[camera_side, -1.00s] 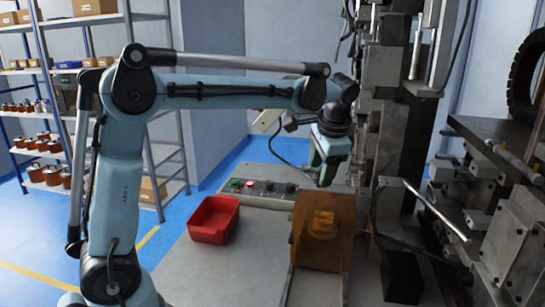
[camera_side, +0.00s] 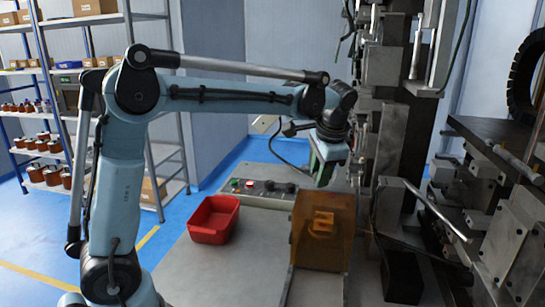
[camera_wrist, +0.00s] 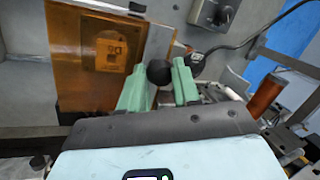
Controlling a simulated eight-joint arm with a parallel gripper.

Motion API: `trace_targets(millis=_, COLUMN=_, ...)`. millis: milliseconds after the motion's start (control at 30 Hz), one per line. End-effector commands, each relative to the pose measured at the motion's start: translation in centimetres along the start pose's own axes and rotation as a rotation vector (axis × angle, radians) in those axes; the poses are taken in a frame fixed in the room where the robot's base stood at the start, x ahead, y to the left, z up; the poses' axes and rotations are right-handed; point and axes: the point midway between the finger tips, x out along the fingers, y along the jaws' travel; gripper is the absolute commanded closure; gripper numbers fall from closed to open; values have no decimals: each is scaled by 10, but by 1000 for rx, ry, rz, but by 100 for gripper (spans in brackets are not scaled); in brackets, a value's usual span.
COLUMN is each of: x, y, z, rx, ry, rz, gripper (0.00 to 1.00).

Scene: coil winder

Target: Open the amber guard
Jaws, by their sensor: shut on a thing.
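The amber guard (camera_side: 308,250) is a see-through orange cover at the front of the bench, with a block showing through it. In the wrist view the guard (camera_wrist: 75,60) fills the upper left as a flat panel with a pale edge strip on its right. A round black knob (camera_wrist: 159,73) sits beside that edge. My gripper (camera_wrist: 160,68) has its green fingers on both sides of the knob and is shut on it. In the side view my gripper (camera_side: 322,180) is just above the guard's top; the knob is hidden there.
A red bin (camera_side: 214,220) stands on the bench left of the guard. A control panel (camera_side: 258,192) with buttons lies behind it. Tall machine columns and a metal rod (camera_side: 435,210) crowd the right. A copper-coloured spool (camera_wrist: 266,95) shows at right in the wrist view.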

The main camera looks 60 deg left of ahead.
Motion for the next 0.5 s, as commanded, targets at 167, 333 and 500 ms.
trace_targets(millis=167, x=-2, y=6, z=2, rx=2, ry=1, rz=0, gripper=100)
trace_targets(millis=333, x=-12, y=32, z=16, rx=7, ry=1, rz=1, gripper=100)
trace_targets(millis=500, x=-24, y=66, z=34, rx=8, ry=2, rz=1, gripper=100)
